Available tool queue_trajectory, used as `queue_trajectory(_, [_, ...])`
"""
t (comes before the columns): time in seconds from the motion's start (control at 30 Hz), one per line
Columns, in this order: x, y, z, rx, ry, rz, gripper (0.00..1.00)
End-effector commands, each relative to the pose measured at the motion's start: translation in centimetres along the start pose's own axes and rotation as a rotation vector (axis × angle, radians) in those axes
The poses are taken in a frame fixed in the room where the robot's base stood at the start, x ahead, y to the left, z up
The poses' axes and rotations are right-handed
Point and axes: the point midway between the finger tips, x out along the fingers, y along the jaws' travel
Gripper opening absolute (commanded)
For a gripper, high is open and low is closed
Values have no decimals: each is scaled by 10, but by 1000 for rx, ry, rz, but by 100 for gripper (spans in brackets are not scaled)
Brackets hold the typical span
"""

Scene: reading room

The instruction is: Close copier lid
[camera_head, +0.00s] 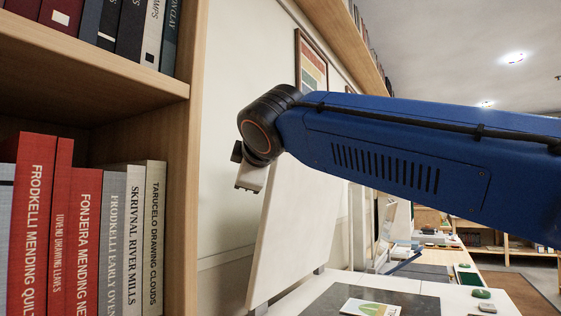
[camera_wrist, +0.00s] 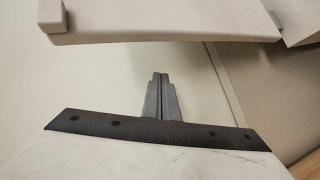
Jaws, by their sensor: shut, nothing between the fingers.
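The copier lid (camera_head: 308,225) is a pale flat panel standing nearly upright on the copier in the head view. The dark copier glass (camera_head: 330,301) lies uncovered at its foot, with a printed sheet (camera_head: 370,308) on it.
A wooden bookshelf (camera_head: 175,60) full of books stands close on the left. A pale wall (camera_head: 230,140) runs behind the lid, with a framed picture (camera_head: 312,68) and an upper shelf. A long counter with several small items stretches away at the right.

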Motion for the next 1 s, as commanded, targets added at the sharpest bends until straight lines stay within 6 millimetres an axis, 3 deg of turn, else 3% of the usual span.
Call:
queue_trajectory(0.2, [33,16,13,-35,-245,25,0])
queue_trajectory(0.37, [47,40,24,-27,-512,115,0])
queue_trajectory(0.5, [42,59,27,13,-730,234,0])
queue_trajectory(0.7, [23,70,21,87,-937,389,0])
queue_trajectory(1.0, [14,74,24,128,-1019,462,0])
